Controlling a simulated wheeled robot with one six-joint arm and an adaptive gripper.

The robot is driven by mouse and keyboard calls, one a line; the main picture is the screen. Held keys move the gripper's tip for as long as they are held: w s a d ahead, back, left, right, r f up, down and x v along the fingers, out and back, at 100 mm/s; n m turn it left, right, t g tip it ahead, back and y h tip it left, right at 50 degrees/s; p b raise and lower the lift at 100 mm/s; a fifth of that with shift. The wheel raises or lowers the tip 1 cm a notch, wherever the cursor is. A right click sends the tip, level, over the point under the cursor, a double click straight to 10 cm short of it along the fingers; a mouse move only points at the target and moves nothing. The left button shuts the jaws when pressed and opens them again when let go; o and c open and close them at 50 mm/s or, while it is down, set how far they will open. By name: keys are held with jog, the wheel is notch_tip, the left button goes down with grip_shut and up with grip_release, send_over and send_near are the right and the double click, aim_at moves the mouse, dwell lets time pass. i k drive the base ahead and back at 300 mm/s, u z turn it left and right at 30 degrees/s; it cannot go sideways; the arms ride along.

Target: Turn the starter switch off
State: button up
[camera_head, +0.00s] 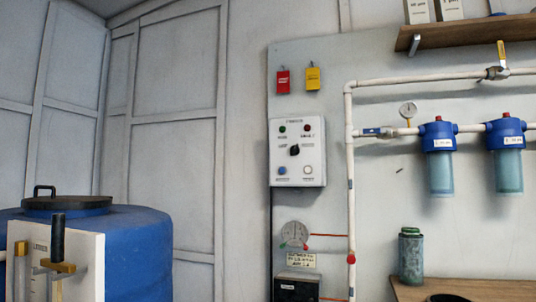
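A white control box (297,152) is mounted on the grey wall board, right of the picture's middle. A black rotary knob (294,150) sits at its centre; its exact pointing direction is too small to tell. Above the knob are a green indicator (282,129) and a dark red one (307,128). Below it are a blue button (282,171) and a pale button (308,170). The small lettering is not legible, so I cannot tell which control is labelled starter. My gripper is not in view.
A blue barrel (140,245) stands at lower left, behind a white panel (85,275) with a dark upright handle (57,238). A white pipe (351,190) runs down right of the box. Blue filters (439,140) hang further right. A dark box (298,287) is below.

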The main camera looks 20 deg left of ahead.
aim_at(295, 150)
jog(key=u, duration=1)
jog(key=i, duration=1)
jog(key=u, duration=0.75)
jog(key=i, duration=0.35)
jog(key=u, duration=0.1)
